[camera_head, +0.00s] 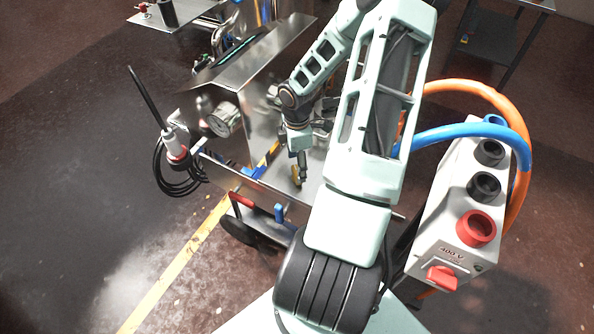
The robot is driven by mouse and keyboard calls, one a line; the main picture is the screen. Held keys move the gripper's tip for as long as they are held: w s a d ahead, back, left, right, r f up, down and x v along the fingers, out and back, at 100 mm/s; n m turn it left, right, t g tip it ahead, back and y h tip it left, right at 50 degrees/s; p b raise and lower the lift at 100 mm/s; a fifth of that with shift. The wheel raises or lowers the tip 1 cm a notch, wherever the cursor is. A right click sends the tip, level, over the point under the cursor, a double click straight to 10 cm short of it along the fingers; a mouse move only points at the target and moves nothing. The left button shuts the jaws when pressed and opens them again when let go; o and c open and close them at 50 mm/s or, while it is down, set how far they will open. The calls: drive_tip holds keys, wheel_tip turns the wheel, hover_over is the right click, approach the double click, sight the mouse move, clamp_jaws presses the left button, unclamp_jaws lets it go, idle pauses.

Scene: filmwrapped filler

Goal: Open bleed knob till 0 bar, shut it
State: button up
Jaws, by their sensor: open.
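My gripper (299,172) points down over the machine's metal deck, right of the gauge. It is open.
A grey box (440,245) with sockets and a red switch stands at right, with orange (514,110) and blue hoses. A red-and-white handset (176,142) with coiled black cable is at left. A blue lever (279,213) and red handle (242,201) are at the machine's front.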

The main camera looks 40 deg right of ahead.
drive_tip(key=shift+f, duration=1.7)
drive_tip(key=c, duration=1.2)
drive_tip(key=shift+o, duration=0.2)
